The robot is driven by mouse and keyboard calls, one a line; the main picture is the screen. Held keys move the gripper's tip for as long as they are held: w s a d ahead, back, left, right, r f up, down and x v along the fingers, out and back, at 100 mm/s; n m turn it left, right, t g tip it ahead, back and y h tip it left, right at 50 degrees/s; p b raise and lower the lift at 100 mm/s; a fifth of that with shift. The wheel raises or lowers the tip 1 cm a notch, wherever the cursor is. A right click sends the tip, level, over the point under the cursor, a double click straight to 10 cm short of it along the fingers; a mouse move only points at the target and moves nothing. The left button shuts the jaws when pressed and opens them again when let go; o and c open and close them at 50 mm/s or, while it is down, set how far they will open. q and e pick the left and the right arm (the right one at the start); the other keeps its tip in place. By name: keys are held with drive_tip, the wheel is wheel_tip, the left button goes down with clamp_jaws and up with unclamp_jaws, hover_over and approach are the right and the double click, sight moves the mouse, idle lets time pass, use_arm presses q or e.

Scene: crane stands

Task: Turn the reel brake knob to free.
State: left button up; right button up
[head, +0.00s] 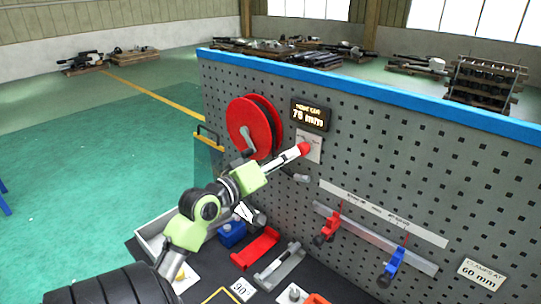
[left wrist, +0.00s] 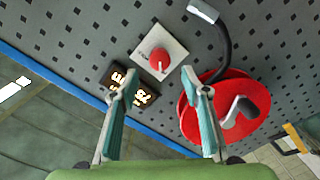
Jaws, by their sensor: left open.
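The red brake knob (head: 305,148) sits on a pale square plate (head: 316,157) on the pegboard, right of the red reel (head: 240,122). In the left wrist view the knob (left wrist: 159,57) shows a light pointer line on its face. The plate's markings are too small to read. My left gripper (head: 292,154) reaches up to the knob in the head view and overlaps part of the plate. In the left wrist view its fingers (left wrist: 164,90) are spread and empty, with the knob beyond and between the tips. I see no contact. My right gripper is not in view.
A lit display (head: 310,115) hangs above the knob. A dark hose with a pale nozzle (left wrist: 203,11) curves close by the plate. Red and blue clamps (head: 393,266) hang on a rail at right. Trays and tools cover the bench below.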

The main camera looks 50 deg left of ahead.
use_arm(q)
drive_tip(key=shift+s+d+r, duration=0.1)
drive_tip(key=shift+s+d, duration=0.05)
drive_tip(key=shift+s, duration=1.15)
drive_tip(key=shift+s+d+r, duration=0.1)
drive_tip(key=shift+s+d, duration=0.05)
drive_tip(key=shift+s, duration=1.15)
drive_tip(key=shift+f, duration=0.1)
